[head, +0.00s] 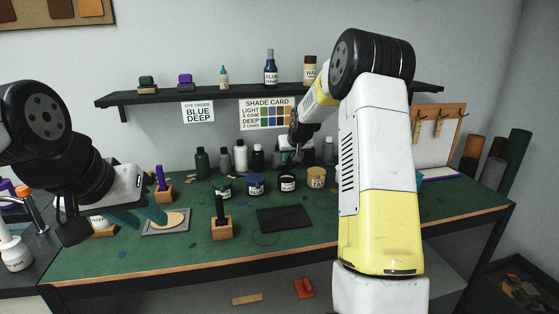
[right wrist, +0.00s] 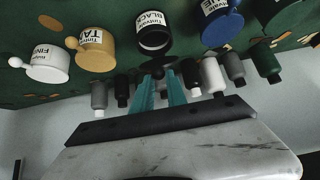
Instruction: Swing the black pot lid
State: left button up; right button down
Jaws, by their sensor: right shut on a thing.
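The black pot (head: 287,184) stands on the green bench in the row of pots. In the right wrist view the black pot (right wrist: 153,22) shows its "BLACK" label and a dark round end facing my gripper. My right gripper (right wrist: 160,74) has its teal fingers closed on a small black piece, apparently the black pot lid (right wrist: 166,70), beside that end. Whether the lid touches the pot is unclear. My left gripper (head: 140,214) hangs with teal fingers apart and empty, by a tan disc (head: 167,220) on a grey plate.
Blue (head: 256,184), tan (head: 316,178) and green (head: 222,187) pots stand close beside the black pot. Several bottles (head: 240,158) stand behind, under a shelf (head: 220,94). A dark mat (head: 284,218) and a wooden block with a black handle (head: 221,226) lie in front.

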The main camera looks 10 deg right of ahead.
jog(key=shift+w+r, duration=0.1)
jog(key=shift+r, duration=0.05)
jog(key=shift+w+r, duration=0.45)
jog(key=shift+w, duration=0.15)
jog(key=shift+w+r, duration=0.4)
jog(key=shift+w, duration=0.2)
jog(key=shift+w+a+r, duration=0.1)
jog(key=shift+w+r, duration=0.1)
jog(key=shift+w, duration=0.55)
jog(key=shift+w+r, duration=0.2)
jog(key=shift+w, duration=0.5)
jog(key=w, duration=0.3)
jog(key=shift+r, duration=0.25)
